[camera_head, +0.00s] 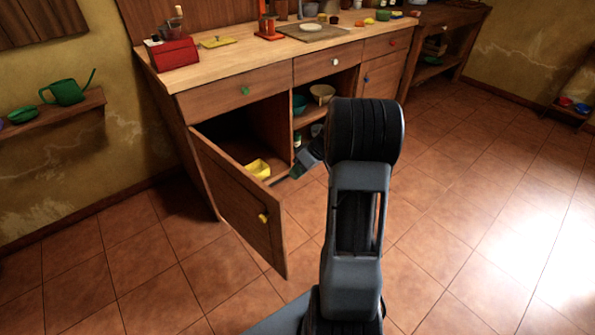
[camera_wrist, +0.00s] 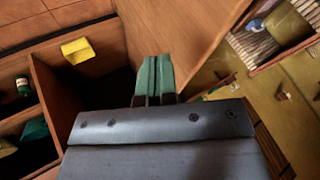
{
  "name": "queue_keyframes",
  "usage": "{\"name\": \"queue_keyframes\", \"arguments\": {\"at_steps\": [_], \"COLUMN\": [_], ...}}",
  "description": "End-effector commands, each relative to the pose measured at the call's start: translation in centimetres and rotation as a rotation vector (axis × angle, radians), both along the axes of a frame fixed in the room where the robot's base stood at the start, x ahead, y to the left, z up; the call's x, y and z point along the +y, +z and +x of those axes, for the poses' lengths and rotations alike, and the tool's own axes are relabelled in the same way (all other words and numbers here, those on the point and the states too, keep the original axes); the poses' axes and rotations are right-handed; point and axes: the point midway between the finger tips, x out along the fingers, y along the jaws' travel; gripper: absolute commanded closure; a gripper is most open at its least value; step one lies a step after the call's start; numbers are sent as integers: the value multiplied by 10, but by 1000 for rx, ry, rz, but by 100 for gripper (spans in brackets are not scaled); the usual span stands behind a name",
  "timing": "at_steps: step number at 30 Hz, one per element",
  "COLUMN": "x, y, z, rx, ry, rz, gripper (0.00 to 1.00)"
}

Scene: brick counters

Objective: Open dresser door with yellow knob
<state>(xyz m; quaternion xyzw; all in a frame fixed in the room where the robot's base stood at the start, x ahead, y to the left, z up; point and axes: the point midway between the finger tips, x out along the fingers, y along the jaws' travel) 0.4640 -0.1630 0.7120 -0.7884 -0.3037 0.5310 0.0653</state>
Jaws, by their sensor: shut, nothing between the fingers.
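The dresser door (camera_head: 236,196) with the yellow knob (camera_head: 263,217) stands swung well open, away from the dresser (camera_head: 235,80). The knob is on the door's outer face. In the wrist view the door's inner face (camera_wrist: 190,30) fills the top middle. My gripper (camera_head: 290,177) is near the open compartment, on the inner side of the door. Its green fingertips (camera_wrist: 153,78) are closed together and empty, close to the door's inner face. I cannot tell whether they touch it. The knob is hidden in the wrist view.
A yellow container (camera_head: 257,168) sits inside the open compartment and also shows in the wrist view (camera_wrist: 77,50). Bowls (camera_head: 321,93) stand on the open shelves to the right. The countertop holds a red box (camera_head: 174,54). Tiled floor (camera_head: 150,285) is clear before the door.

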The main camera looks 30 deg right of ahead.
Motion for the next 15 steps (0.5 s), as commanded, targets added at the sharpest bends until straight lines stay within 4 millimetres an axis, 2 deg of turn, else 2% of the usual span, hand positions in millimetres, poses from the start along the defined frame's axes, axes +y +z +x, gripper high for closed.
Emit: {"name": "queue_keyframes", "arguments": {"at_steps": [1, 9, 15], "x": [7, 33, 57], "y": [-11, -49, -46], "z": [2, 14, 8], "rx": [3, 3, 1], "ry": [3, 3, 1], "rz": [1, 0, -2], "gripper": [100, 100, 100]}}
